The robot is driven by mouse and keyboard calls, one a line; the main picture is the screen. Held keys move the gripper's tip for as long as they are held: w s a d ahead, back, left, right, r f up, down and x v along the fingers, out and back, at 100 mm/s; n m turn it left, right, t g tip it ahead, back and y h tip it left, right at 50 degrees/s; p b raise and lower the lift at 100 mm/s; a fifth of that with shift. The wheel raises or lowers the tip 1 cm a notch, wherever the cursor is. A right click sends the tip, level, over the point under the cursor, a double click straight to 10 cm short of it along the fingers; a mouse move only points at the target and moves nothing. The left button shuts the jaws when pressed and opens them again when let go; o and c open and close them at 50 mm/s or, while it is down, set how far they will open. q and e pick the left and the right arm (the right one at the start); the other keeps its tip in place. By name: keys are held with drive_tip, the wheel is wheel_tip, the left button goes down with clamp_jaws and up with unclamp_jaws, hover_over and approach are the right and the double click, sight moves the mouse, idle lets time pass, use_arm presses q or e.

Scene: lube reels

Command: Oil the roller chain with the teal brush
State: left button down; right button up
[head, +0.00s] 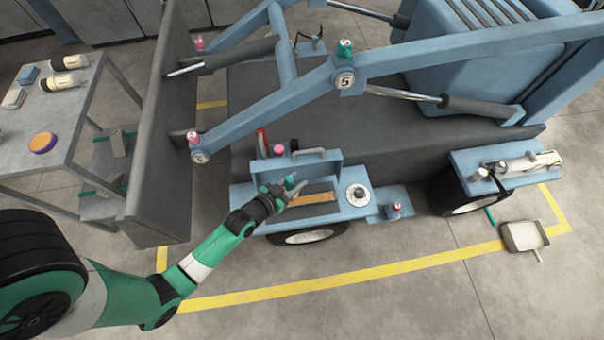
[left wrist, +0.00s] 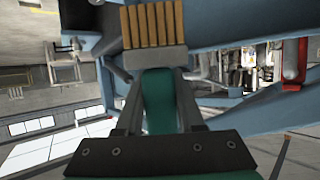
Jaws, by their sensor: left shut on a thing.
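My left gripper (head: 292,187) is over the blue side deck of the machine, at the left of the dark tray. In the left wrist view the gripper (left wrist: 160,105) is shut on the teal handle (left wrist: 160,88) of the brush. The brush has a grey ferrule (left wrist: 155,58) and amber bristles (left wrist: 153,22) pointing away from the gripper. In the head view an orange-brown strip (head: 315,198) shows just right of the fingers; I cannot tell whether it is bristles or part of the tray. I cannot make out the roller chain for certain. My right gripper is out of view.
A grey handle (head: 308,154) and a round dial (head: 357,195) stand close around the gripper. A red item (head: 261,142) stands behind it. A blue beam (head: 270,110) crosses above. A table (head: 75,130) is at left; a small pan (head: 524,237) lies on the floor at right.

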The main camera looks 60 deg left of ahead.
use_arm(q)
drive_tip(key=a+f+n+y+b, duration=0.1)
drive_tip(key=a+f+b, duration=0.3)
drive_tip(key=f+b, duration=0.3)
wheel_tip(320, 180, down, 2)
drive_tip(key=shift+f, duration=0.15)
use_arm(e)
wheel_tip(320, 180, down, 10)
use_arm(q)
drive_tip(key=shift+s, duration=0.1)
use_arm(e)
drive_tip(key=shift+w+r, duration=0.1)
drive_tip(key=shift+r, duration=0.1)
use_arm(q)
wheel_tip(320, 180, down, 6)
drive_tip(key=b, duration=0.5)
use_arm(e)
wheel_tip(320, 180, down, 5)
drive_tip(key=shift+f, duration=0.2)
use_arm(q)
drive_tip(key=shift+f+b, duration=0.55)
drive_tip(key=shift+b, duration=0.05)
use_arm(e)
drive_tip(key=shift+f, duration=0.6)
